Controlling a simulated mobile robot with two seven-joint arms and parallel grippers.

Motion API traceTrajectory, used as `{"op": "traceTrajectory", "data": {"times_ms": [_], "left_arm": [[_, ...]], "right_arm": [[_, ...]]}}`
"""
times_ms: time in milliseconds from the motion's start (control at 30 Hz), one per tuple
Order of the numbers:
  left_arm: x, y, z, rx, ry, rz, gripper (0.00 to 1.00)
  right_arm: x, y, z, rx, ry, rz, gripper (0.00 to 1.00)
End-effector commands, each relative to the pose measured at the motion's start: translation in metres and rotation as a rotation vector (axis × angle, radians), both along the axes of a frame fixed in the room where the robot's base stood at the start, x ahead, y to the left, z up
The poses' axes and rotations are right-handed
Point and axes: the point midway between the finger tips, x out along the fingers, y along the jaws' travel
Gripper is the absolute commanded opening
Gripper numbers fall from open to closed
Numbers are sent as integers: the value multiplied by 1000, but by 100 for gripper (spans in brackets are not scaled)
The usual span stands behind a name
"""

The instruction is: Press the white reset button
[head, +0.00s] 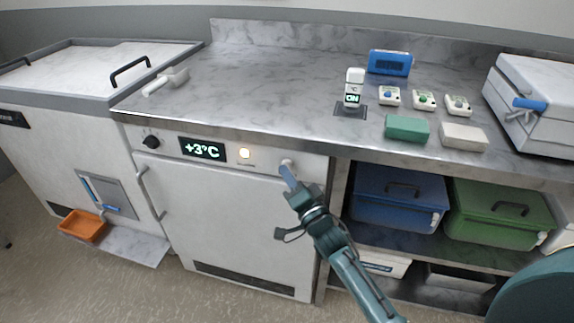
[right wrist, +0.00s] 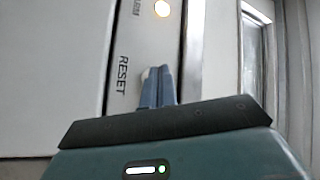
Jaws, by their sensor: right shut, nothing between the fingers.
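The white reset button (head: 287,162) is on the front panel of the white fridge unit (head: 227,215), near the panel's right end. In the right wrist view the white button (right wrist: 146,73) shows beside the word RESET, partly hidden by the fingers. My right gripper (head: 287,172) is shut and empty, its blue fingertips right at the button. The fingertips also show in the right wrist view (right wrist: 158,72). I cannot tell whether they touch the button or whether it is pushed in. My left gripper is not in view.
A lit yellowish lamp (head: 245,153), a +3°C display (head: 202,149) and a black knob (head: 151,141) share the panel. A door handle (head: 150,194) stands out at left. Blue (head: 397,202) and green (head: 496,216) bins sit on the shelf at right.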

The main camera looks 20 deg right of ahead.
Motion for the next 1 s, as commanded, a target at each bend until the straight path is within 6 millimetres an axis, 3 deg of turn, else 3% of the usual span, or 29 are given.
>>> {"op": "traceTrajectory", "data": {"times_ms": [1000], "left_arm": [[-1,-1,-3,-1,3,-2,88]], "right_arm": [[8,-5,0,0,0,0,0]]}}
